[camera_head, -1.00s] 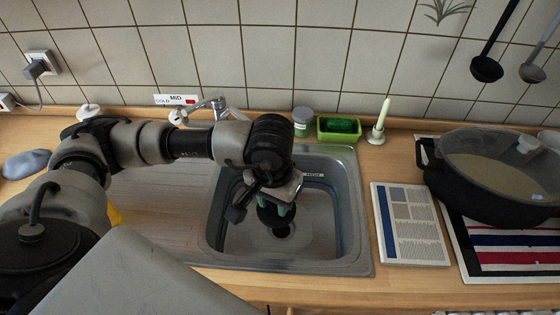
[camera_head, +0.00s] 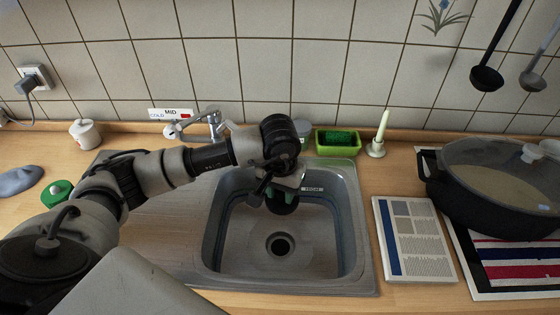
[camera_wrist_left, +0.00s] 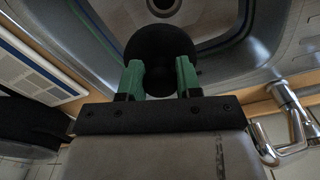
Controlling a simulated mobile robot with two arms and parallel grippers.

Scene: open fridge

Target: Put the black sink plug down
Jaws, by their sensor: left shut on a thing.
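My left gripper (camera_head: 284,190) reaches in over the back part of the sink (camera_head: 232,262). Its green fingers are shut on the black sink plug (camera_head: 283,207), which hangs above the basin near its back wall. In the left wrist view the plug (camera_wrist_left: 160,42) is a round black disc between the two green fingertips (camera_wrist_left: 160,78). The drain hole (camera_head: 280,245) lies open in the basin floor, in front of and apart from the plug. It also shows in the left wrist view (camera_wrist_left: 163,6). My right gripper is not in view.
A faucet (camera_head: 212,122) stands behind the sink at left. A green sponge tray (camera_head: 337,150) and a candle (camera_head: 380,133) stand behind it. A printed booklet (camera_head: 414,238) and a large black pot (camera_head: 490,185) are at right. The wooden drainboard (camera_head: 165,232) at left is clear.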

